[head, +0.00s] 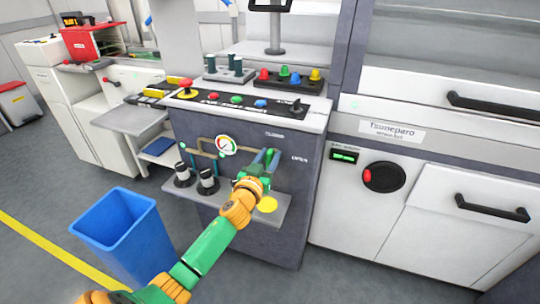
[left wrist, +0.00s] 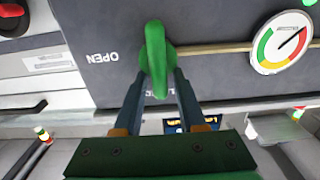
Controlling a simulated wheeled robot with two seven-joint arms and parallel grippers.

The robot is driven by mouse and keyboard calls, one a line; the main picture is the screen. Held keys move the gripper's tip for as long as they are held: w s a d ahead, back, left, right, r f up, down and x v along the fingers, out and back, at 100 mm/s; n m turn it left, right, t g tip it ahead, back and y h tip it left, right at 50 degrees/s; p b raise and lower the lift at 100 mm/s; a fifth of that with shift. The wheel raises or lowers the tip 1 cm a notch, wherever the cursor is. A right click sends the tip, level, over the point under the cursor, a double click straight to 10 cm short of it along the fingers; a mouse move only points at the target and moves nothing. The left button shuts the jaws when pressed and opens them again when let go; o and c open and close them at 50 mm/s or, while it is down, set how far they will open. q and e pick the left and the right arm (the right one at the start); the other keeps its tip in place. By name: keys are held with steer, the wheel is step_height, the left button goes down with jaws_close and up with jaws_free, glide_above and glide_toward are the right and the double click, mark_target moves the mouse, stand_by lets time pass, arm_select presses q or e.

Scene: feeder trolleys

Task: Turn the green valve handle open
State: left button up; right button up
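The green valve handle (left wrist: 156,60) is on the grey front panel, beside the word OPEN, in the left wrist view. In the head view the handle (head: 269,156) is partly hidden by my gripper and points up towards the word CLOSED. My left gripper (left wrist: 160,75) reaches in with one finger on each side of the handle. The fingers stand apart, with narrow gaps seen beside the handle's end; contact is hard to judge. In the head view my left gripper (head: 267,162) is at the panel. My right gripper is not in view.
A round gauge (head: 226,145) and a pipe are left of the handle. A grey shelf (head: 235,201) with two black knobs and a yellow disc juts out below. A blue bin (head: 118,235) stands on the floor at left. A white cabinet (head: 450,215) is at right.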

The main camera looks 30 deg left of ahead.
arm_select(q)
jaws_close()
steer(key=shift+f, duration=0.1)
steer(key=shift+d+f, duration=0.1)
steer(key=shift+f+m, duration=0.1)
steer(key=shift+m, duration=0.2)
steer(key=m, duration=0.5)
steer(key=d+f+m, duration=0.1)
steer(key=m, duration=0.5)
steer(key=d+m, duration=0.1)
steer(key=m, duration=0.5)
steer(key=shift+w+f+b, duration=0.3)
steer(key=shift+b, duration=0.1)
steer(key=shift+r+m, duration=0.15)
steer(key=shift+m, duration=0.15)
